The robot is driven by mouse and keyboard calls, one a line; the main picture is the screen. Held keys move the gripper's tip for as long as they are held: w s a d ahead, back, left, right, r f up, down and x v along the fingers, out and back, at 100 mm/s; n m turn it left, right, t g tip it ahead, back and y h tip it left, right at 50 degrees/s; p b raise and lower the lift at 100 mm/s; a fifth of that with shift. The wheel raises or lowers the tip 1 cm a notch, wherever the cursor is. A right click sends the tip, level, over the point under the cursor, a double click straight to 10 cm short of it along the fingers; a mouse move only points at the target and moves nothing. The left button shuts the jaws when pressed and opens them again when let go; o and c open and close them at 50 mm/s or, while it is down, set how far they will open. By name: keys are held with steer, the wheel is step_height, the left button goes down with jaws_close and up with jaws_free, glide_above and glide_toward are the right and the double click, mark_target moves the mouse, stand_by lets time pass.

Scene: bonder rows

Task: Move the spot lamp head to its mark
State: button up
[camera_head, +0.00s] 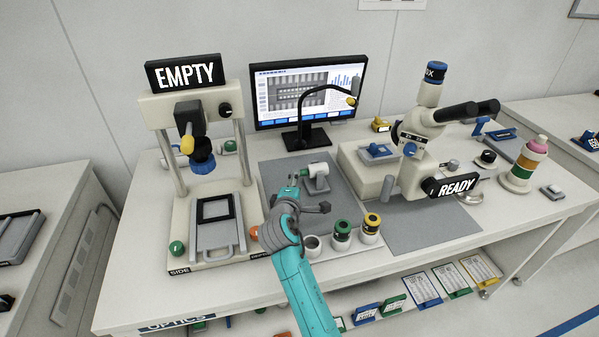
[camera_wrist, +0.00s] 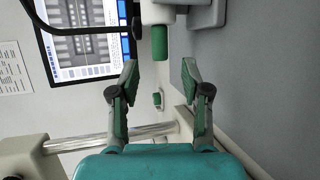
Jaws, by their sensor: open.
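A black bent lamp arm (camera_head: 303,112) stands in front of the monitor, with a small yellow lamp head (camera_head: 352,101) at its end, apparently the spot lamp head. Part of the bent arm also shows in the wrist view (camera_wrist: 82,29). I cannot make out its mark.
A press stand (camera_head: 171,170) with an EMPTY sign is at left. A monitor (camera_head: 275,88) stands behind the lamp arm. A microscope (camera_head: 411,140) with a READY sign is at right. Small green and yellow capped jars (camera_head: 342,231) stand near the front edge. The right mat is mostly clear.

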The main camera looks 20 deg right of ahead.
mark_target(311, 171)
steer(key=x, duration=0.7)
steer(key=shift+w, duration=0.1)
jaws_close()
